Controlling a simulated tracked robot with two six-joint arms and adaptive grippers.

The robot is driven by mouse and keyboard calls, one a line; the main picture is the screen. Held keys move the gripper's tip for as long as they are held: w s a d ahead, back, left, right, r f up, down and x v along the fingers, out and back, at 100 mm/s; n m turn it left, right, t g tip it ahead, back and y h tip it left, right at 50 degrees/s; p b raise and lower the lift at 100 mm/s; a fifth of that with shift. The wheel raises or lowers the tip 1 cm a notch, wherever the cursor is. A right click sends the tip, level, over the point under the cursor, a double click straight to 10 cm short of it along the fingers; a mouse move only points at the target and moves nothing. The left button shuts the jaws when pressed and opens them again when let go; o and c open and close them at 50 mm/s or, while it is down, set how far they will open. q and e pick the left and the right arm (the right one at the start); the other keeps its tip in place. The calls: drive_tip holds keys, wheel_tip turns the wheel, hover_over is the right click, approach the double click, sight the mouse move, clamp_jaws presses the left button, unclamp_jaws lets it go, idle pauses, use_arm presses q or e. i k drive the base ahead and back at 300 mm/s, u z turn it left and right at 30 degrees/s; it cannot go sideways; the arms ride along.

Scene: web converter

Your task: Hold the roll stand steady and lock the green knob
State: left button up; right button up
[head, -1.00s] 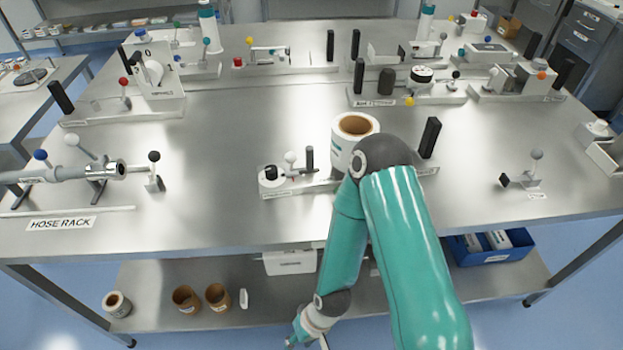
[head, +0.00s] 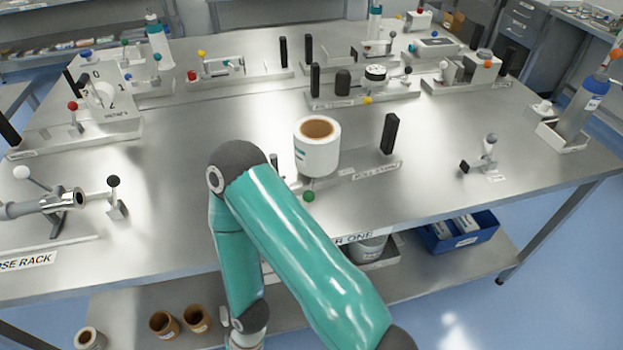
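The roll stand (head: 376,174) is a low metal base near the front of the table, with a label on its front. A white roll (head: 316,158) with a brown core stands upright on it. A black upright handle (head: 389,133) rises at its right end. The green knob (head: 309,196) is low at the front, just below the roll. My teal arm crosses the picture's lower middle and hides the left part of the stand. Its forearm hangs down in front of the table edge, and the wrist runs to the bottom edge. Neither gripper shows.
A grey ball-topped lever (head: 490,143) stands to the right, and a hose rack (head: 40,205) lies at the left. Several fixtures line the back. Below are a blue bin (head: 458,234) and brown cores (head: 196,319). Bare tabletop lies right of the stand.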

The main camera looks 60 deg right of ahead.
sight(309, 196)
drive_tip(key=z, duration=0.15)
drive_tip(key=k, duration=1.05)
drive_tip(key=z, duration=1.4)
drive_tip(key=i, duration=1)
drive_tip(key=z, duration=0.05)
